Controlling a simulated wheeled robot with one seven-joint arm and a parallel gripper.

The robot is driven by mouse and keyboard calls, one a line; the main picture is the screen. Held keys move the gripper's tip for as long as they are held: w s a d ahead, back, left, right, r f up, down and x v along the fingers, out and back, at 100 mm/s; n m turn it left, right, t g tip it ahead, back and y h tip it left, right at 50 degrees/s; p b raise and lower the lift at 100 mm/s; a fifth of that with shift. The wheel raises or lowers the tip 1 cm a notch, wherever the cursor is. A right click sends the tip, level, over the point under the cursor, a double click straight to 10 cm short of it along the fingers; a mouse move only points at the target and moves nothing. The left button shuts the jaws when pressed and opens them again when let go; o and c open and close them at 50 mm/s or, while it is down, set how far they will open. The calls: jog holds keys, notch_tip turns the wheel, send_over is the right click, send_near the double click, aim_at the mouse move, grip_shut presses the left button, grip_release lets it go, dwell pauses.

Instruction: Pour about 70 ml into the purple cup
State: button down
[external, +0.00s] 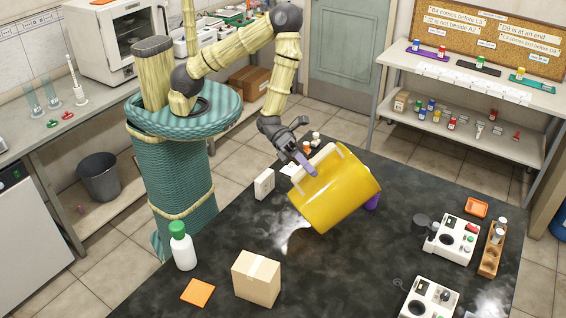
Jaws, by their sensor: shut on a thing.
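A large yellow jug (332,192) is tilted above the dark table, with its handle side toward my gripper. My gripper (308,166) is shut on the jug at its pale handle (314,166). A small part of a purple thing (373,202), likely the purple cup, shows below and behind the right end of the jug. The jug hides most of it. I cannot see any liquid stream, nor the level in the cup.
On the dark table (235,228) stand a white bottle with green cap (182,247), a cardboard box (256,278), an orange square (198,292), white devices (455,238) and a wooden rack (492,250). A white box (264,184) stands left of the jug. The table's middle front is clear.

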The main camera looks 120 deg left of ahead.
aim_at(297, 177)
jog(key=shift+s+d+f+m+b, duration=0.3)
jog(key=shift+d+f+b, duration=0.25)
jog(key=shift+f+b, duration=0.35)
jog(key=shift+s+d+f+m+t+b, duration=0.15)
jog(key=shift+s+d+f+m+b, duration=0.1)
jog(key=shift+d+m+b, duration=0.3)
jog(key=shift+s+d+f+m+t+b, duration=0.15)
jog(key=shift+d+f+m+b, duration=0.15)
jog(key=shift+b, duration=0.4)
jog(key=f+b, duration=0.1)
jog(key=s+d+m+b, duration=0.1)
jog(key=b, duration=0.1)
jog(key=shift+d+f+m+y, duration=0.25)
jog(key=shift+d+f+y, duration=0.05)
jog(key=shift+f, duration=0.05)
jog(key=s+d+f+m+t+b, duration=0.1)
jog(key=s+d+f+m+b, duration=0.1)
jog(key=f+m, duration=0.4)
jog(key=shift+d+f+m+t+b, duration=0.45)
jog(key=shift+d+f, duration=0.45)
jog(key=shift+f, duration=1.8)
